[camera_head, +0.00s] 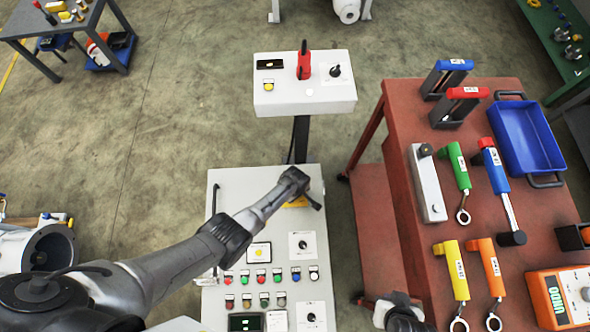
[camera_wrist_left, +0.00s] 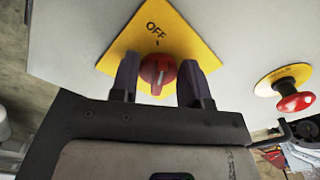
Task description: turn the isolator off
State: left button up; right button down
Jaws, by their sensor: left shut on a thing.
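The isolator is a red rotary knob (camera_wrist_left: 158,72) on a yellow plate (camera_wrist_left: 160,30) marked OFF in the left wrist view. A pale line on the knob runs roughly up and down the picture, roughly in line with the OFF mark; I cannot tell which end is the pointer. My left gripper (camera_wrist_left: 158,82) is shut on the knob, one finger on each side. In the head view my left gripper (camera_head: 300,190) is over the upper right of the grey control panel (camera_head: 228,185), hiding the knob and most of the yellow plate.
A red emergency button (camera_wrist_left: 295,102) on a yellow plate is right of the isolator in the wrist view. Panel buttons (camera_head: 262,277) sit below my left arm. A control box (camera_head: 330,93) stands behind the panel. A red tool table (camera_head: 400,90) stands to the right.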

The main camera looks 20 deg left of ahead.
pick_arm(q)
jog(key=shift+n, duration=1.1)
jog(key=shift+w, duration=0.1)
jog(key=o, duration=0.8)
jog(key=shift+o, duration=0.2)
jog(key=shift+r+p, duration=0.35)
jog(key=shift+p, duration=0.1)
notch_tip(320, 180, up, 13)
jog(key=p, duration=0.8)
